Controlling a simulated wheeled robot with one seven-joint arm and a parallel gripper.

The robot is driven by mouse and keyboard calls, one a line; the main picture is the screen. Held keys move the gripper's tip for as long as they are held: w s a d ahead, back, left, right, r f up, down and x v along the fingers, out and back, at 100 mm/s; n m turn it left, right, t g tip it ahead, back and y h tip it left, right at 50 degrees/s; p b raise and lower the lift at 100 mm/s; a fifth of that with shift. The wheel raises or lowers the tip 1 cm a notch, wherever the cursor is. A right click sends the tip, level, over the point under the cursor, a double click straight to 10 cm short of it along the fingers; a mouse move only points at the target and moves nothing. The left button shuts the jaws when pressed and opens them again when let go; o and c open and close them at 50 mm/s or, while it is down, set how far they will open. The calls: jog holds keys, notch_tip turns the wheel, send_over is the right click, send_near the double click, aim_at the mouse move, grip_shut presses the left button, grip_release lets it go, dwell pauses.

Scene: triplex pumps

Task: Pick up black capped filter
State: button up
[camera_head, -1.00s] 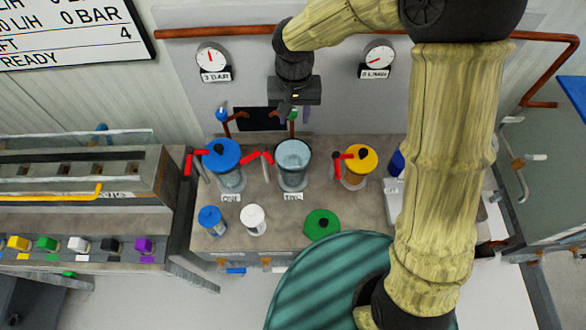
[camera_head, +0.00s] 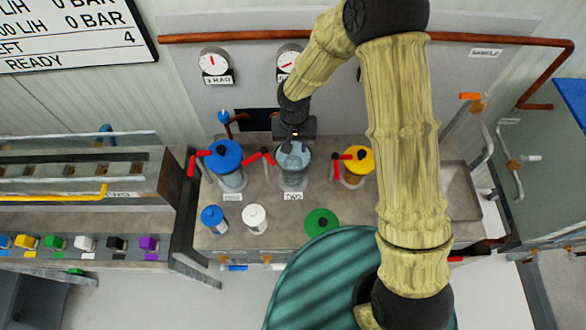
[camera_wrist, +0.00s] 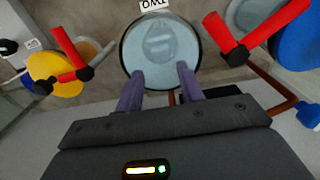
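I cannot make out a black-capped filter in either view. My gripper (camera_head: 292,145) is over the uncapped middle vessel (camera_head: 291,178), pointing down. In the wrist view the two fingers of my gripper (camera_wrist: 160,82) are apart, with nothing between them, over the near part of the round vessel mouth (camera_wrist: 160,22). A faint grey shape shows inside the vessel; I cannot tell what it is. A blue-capped filter (camera_head: 213,219) and a white-capped filter (camera_head: 254,217) stand upright on the counter in front.
A blue-lidded vessel (camera_head: 227,158) and a yellow-lidded vessel (camera_head: 358,162) with red handles flank the middle one. A green lid (camera_head: 321,222) lies on the counter. Coloured blocks, one black (camera_head: 116,243), line the left bench. A sink (camera_head: 462,190) is at right.

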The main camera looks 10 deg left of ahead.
aim_at(293, 158)
jog(key=shift+f, duration=0.1)
jog(key=shift+s+f+p, duration=0.15)
jog(key=shift+f+p, duration=0.1)
jog(key=shift+p, duration=0.05)
jog(key=shift+s+f+p, duration=0.15)
jog(key=shift+f+p, duration=0.3)
jog(key=shift+f, duration=0.7)
jog(key=shift+s+f+p, duration=0.1)
jog(key=shift+f+p, duration=0.3)
jog(key=shift+f, duration=0.7)
grip_shut()
